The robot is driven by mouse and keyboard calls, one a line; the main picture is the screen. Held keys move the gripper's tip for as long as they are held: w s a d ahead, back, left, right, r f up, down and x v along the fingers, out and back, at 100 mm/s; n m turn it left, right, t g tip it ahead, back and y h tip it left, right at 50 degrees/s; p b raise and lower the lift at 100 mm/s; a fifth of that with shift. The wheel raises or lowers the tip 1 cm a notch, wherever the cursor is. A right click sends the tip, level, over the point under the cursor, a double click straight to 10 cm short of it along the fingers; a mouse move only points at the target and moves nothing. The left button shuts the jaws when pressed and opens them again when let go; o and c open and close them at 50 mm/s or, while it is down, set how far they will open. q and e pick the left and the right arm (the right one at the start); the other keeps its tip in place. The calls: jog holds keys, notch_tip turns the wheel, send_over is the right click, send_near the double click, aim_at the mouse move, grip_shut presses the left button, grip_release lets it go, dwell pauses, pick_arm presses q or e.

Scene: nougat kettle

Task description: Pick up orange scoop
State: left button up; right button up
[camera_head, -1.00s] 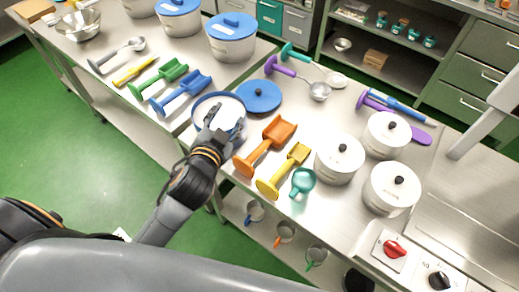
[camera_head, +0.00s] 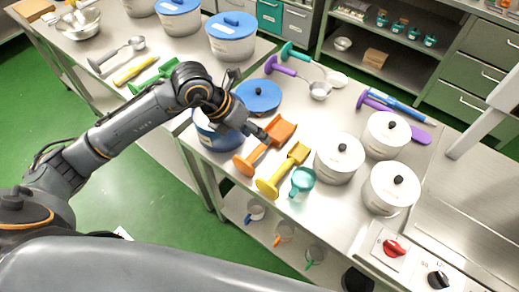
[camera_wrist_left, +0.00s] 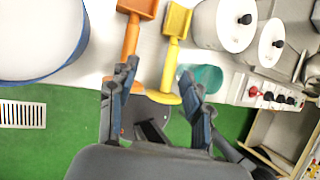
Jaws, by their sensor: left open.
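The orange scoop (camera_head: 280,131) lies on the steel table, its handle pointing to the front left. It also shows in the left wrist view (camera_wrist_left: 131,38), where its handle runs down behind one finger of my left gripper. My right gripper is not in view.
The yellow scoop (camera_head: 285,170) lies close beside the orange one, with a teal cup-shaped scoop (camera_head: 302,181) nearby. White lidded pots (camera_head: 340,160) stand to the right.

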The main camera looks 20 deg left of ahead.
aim_at(258, 148)
pick_arm(q)
jog(key=shift+y, duration=0.7)
jog(key=w+f, duration=0.1)
jog(key=f, duration=0.1)
jog(key=w+f+p, duration=0.1)
jog(key=f, duration=0.2)
jog(key=w+f+p, duration=0.1)
jog(key=f, duration=0.2)
jog(key=shift+a, duration=0.2)
jog(key=shift+w+f+p, duration=0.1)
jog(key=shift+f+p, duration=0.45)
jog(key=x, duration=0.1)
jog(key=p+x, duration=0.1)
jog(key=x, duration=0.1)
jog(key=shift+a+f, duration=0.2)
jog(key=shift+f, duration=0.1)
jog(key=shift+w+d+f, duration=0.1)
jog(key=shift+d+f, duration=0.05)
jog(key=shift+f, duration=0.3)
grip_shut()
